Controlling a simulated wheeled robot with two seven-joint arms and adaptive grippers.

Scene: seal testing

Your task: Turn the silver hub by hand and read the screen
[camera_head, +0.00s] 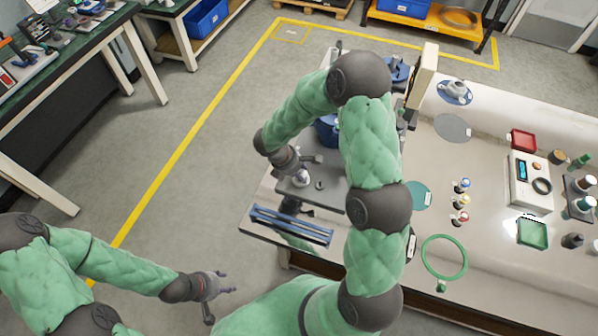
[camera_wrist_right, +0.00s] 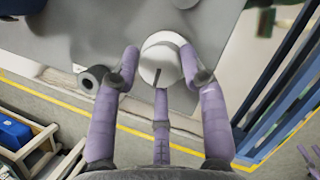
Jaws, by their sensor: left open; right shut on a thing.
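The silver hub (camera_wrist_right: 161,50) is a pale round knob with a dark line on its face, in the middle of the right wrist view. My right gripper (camera_wrist_right: 160,68) is shut on it, with fingers at both sides and one below. In the head view the hub (camera_head: 301,179) shows small under the gripper, above a grey plate (camera_head: 330,192). My left gripper (camera_head: 222,298) is open and empty over the floor at lower left. A cream upright panel (camera_head: 425,72) stands behind my right arm, seen almost edge-on; no reading shows on it.
A blue rack (camera_head: 291,226) lies at the bench's front left corner. A green ring (camera_head: 444,257), small coloured bottles (camera_head: 461,201) and a white instrument with a small blue display (camera_head: 530,180) are on the bench to the right. My right arm hides part of the bench.

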